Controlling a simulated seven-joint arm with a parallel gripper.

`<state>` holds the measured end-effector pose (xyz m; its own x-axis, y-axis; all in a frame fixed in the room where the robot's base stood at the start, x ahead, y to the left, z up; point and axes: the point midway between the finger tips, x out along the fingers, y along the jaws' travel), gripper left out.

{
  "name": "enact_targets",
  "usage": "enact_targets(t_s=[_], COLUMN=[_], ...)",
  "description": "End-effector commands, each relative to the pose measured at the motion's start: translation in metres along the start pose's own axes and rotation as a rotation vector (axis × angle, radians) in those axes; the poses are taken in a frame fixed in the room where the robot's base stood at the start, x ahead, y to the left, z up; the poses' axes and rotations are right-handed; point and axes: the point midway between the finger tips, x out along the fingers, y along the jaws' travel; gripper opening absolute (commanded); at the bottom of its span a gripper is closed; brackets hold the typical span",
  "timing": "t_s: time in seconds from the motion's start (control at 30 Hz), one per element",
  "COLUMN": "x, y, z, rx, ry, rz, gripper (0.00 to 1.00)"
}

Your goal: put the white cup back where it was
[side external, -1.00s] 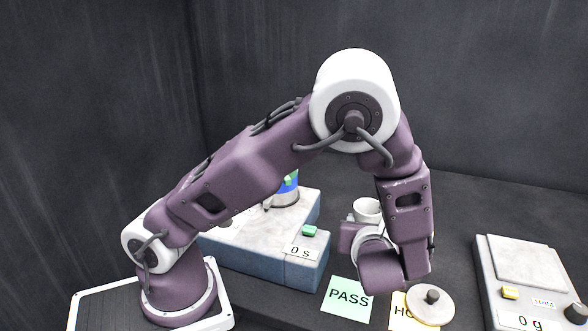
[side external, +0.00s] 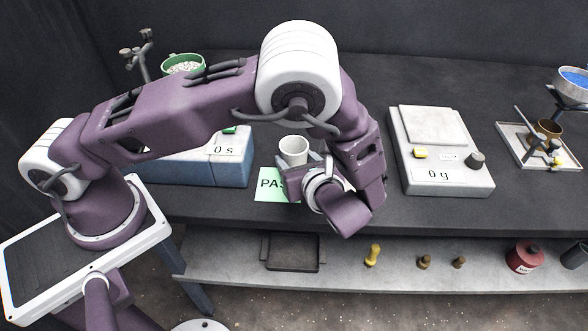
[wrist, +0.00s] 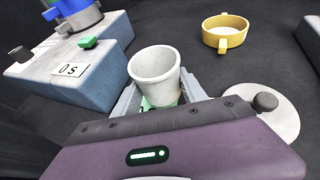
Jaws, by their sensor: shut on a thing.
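The white cup (side external: 293,150) is upright between the fingers of my gripper (side external: 303,166), beside the blue-sided block. In the wrist view the cup (wrist: 154,66) shows its open top, and my gripper (wrist: 158,92) is shut on its sides. The green PASS card (side external: 268,187) lies on the table just in front of and below the cup. A bit of green shows under the cup in the wrist view. The cup's base is hidden, so I cannot tell whether it touches the table.
The block with the "0 s" display (wrist: 68,69) stands left of the cup. A round lid with a dark knob (wrist: 285,119) lies to the right, and a yellow ring-shaped pan (wrist: 226,40) behind. A scale (side external: 436,187) stands right of my arm.

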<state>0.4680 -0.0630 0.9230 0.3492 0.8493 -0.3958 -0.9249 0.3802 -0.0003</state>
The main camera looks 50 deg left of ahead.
Motion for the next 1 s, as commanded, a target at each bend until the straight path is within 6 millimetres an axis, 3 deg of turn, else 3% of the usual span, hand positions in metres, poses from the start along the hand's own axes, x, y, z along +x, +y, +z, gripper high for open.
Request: enact_targets(t_s=[0.1, 0.2, 0.53, 0.57, 0.67, 1.0], x=[0.01, 0.015, 0.016, 0.016, 0.016, 0.014], y=[0.0, 0.0, 0.0, 0.0, 0.0, 0.0], z=[-0.023, -0.033, -0.035, -0.036, -0.035, -0.032], rx=[0.004, 0.001, 0.0, 0.0, 0.0, 0.0], ry=[0.0, 0.0, 0.0, 0.0, 0.001, 0.001], rz=[0.0, 0.0, -0.001, -0.001, -0.001, -0.001], gripper=[0.08, 0.08, 0.08, 0.51, 0.71, 0.71])
